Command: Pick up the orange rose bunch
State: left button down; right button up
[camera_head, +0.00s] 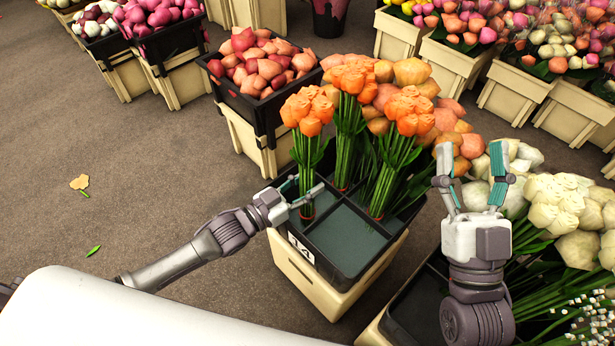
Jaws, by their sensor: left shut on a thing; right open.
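Three upright orange rose bunches with long green stems stand in a divided black tray (349,243) on a cream crate. The left orange bunch (308,111) is nearest my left arm; another orange bunch (351,76) stands behind it, and a third (407,111) stands to the right. My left gripper (303,196) is shut on the lower stems of the left bunch, just above the tray. My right gripper (474,165) is open and empty, fingers pointing up, to the right of the tray. The far fingertip of the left gripper is partly hidden by the stems.
A black bin of pink-red flowers (263,66) stands behind left. White flowers (558,208) in a crate lie right of my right gripper. More flower crates line the back.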

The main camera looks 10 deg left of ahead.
aim_at(300, 176)
pick_arm(q)
jog(key=shift+r, duration=0.2)
pick_arm(e)
jog(key=shift+w, duration=0.1)
pick_arm(q)
notch_tip(300, 176, up, 5)
jog(key=shift+f+p, duration=0.15)
jog(key=shift+p, duration=1.05)
notch_tip(300, 176, up, 5)
jog(key=shift+f+p, duration=0.15)
jog(key=shift+p, duration=0.8)
pick_arm(e)
notch_tip(300, 176, down, 16)
jog(key=d+g+h, duration=0.2)
jog(key=g+h, duration=0.1)
jog(key=g, duration=0.8)
jog(key=shift+w+d+f+h, duration=0.15)
jog(key=shift+w+f+h, duration=0.1)
jog(key=shift+h, duration=0.15)
